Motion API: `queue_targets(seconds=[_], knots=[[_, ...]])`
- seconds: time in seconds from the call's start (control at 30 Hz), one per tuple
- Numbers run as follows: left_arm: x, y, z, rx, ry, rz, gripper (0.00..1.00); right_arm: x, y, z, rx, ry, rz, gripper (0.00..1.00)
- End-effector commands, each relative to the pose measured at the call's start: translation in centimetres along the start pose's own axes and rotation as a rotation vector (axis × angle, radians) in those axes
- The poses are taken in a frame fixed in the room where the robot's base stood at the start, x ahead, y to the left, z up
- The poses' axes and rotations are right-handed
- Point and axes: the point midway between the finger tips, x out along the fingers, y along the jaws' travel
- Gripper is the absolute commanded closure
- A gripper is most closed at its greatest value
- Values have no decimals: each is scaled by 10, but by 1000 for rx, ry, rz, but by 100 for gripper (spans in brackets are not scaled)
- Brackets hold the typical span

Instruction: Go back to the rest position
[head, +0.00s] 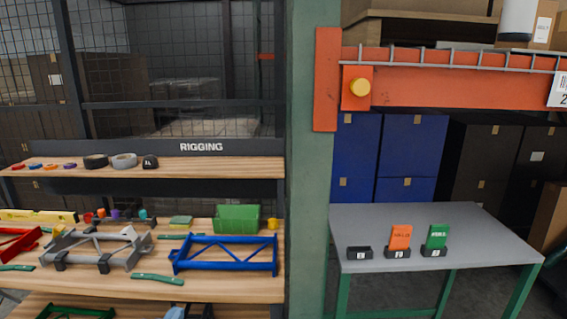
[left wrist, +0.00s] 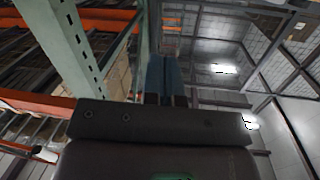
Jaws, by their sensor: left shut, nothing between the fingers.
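My left gripper (left wrist: 163,62) shows in the left wrist view as two blue-grey fingers side by side, shut with nothing between them. It points up past a pale green upright and is apart from any object. No gripper is clearly seen in the head view. My right gripper is not in either view.
A wooden rigging bench (head: 110,288) with a blue frame (head: 225,255), grey frame (head: 95,250) and green bin (head: 238,218) stands left. A green post (head: 308,160) divides it from a grey table (head: 450,252) with orange (head: 400,237) and green cards (head: 437,236). An orange beam (head: 450,85) crosses above.

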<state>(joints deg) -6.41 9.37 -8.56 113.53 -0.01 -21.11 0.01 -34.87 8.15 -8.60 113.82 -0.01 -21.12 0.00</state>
Motion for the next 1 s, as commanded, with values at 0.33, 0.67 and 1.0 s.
queue_targets(seconds=[0.33, 0.67, 1.0], knots=[[-128, 1, 147, -67, -326, -53, 100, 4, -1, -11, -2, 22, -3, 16], [-194, 4, 195, -89, -465, -75, 100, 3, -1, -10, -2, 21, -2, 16], [-194, 4, 196, -89, -466, -75, 100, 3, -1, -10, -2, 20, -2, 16]])
